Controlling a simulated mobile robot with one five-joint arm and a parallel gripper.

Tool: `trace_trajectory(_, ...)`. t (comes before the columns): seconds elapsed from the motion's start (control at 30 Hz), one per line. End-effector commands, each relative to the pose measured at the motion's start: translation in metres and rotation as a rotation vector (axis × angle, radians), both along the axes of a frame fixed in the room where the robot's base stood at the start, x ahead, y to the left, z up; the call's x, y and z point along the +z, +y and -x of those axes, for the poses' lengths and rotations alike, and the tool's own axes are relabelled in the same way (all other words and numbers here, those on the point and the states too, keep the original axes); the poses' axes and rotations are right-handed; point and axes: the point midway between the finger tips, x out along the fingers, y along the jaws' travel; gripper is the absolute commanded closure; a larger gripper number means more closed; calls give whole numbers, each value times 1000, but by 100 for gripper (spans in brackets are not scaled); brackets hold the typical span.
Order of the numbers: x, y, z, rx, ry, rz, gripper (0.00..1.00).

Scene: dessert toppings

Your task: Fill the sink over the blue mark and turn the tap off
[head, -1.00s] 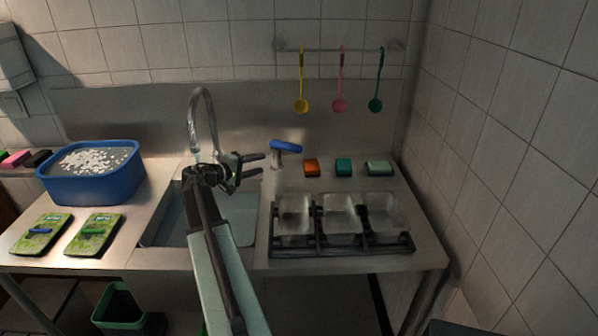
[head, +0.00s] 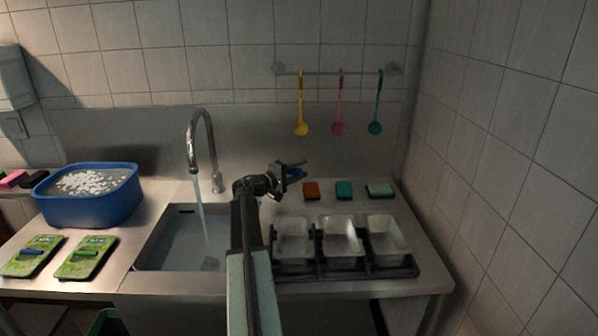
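The sink (head: 160,258) is set in the steel counter, with water in its basin. I cannot make out a blue mark in it. The curved metal tap (head: 203,128) stands behind the sink, and a stream of water (head: 200,205) runs from it into the basin. My arm hides the sink's right side.
A black rack with clear tubs (head: 339,240) stands on the right counter. Orange (head: 311,190), teal (head: 344,190) and pale green (head: 380,190) blocks lie behind it. A blue basin (head: 95,205) and two green packets (head: 85,257) are left. Ladles (head: 340,128) hang on the wall.

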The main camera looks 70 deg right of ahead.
Motion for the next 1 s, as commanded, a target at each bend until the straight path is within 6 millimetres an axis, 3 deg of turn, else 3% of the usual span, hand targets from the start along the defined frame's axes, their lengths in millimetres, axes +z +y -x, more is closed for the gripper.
trace_trajectory(0.17, 0, 0, 0, 1, 0, 0, 60)
trace_trajectory(0.3, 0, 1, -1, 1, 0, 0, 99)
trace_trajectory(1.0, -1, 1, -2, 2, -1, 0, 100)
